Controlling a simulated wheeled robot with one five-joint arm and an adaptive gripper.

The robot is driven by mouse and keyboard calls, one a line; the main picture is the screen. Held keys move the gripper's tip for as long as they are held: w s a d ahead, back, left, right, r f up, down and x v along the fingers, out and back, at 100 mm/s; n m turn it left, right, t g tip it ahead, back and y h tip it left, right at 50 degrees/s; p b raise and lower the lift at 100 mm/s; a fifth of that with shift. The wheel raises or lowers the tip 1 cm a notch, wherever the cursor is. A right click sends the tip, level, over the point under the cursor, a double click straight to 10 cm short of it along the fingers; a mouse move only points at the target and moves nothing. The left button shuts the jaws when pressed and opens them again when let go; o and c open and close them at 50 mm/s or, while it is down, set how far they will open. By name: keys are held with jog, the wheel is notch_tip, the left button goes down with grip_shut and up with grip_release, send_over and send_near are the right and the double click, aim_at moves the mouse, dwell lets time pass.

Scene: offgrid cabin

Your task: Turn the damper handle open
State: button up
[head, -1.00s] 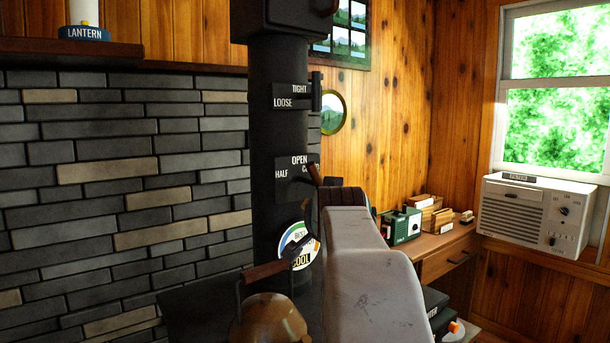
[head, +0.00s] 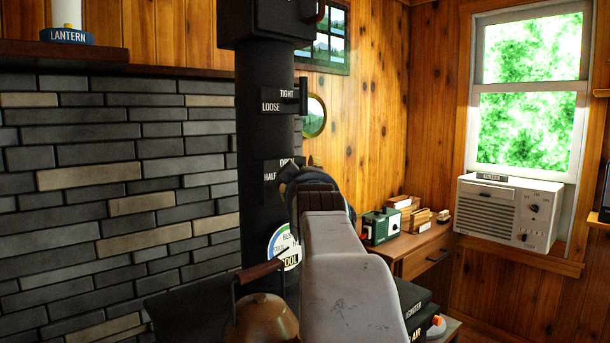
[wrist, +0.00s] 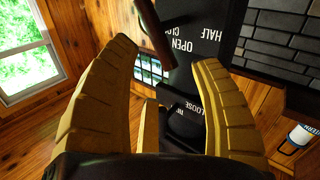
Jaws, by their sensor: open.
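The damper plate (wrist: 205,45) with OPEN and HALF lettering is on the black stovepipe (head: 262,130). It appears inverted in the wrist view and partly hidden by my arm in the head view (head: 272,183). A brown-gripped damper handle (wrist: 148,28) reaches down from the top edge in the wrist view, across the gap between my fingers. My gripper (wrist: 165,54) is open, with its yellow fingers apart on either side of that gap. I cannot tell whether they touch the handle. In the head view my gripper covers the handle.
Another plate (head: 284,101), lettered TIGHT and LOOSE, is higher on the pipe, with a dark lever beside it. A copper kettle (head: 262,318) stands on the stove below. A desk (head: 425,250) with a green box stands to the right.

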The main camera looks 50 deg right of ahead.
jog(key=shift+w+d+r+n+p, duration=0.15)
jog(key=shift+w+d+n+p, duration=0.65)
jog(key=shift+w+d, duration=1.85)
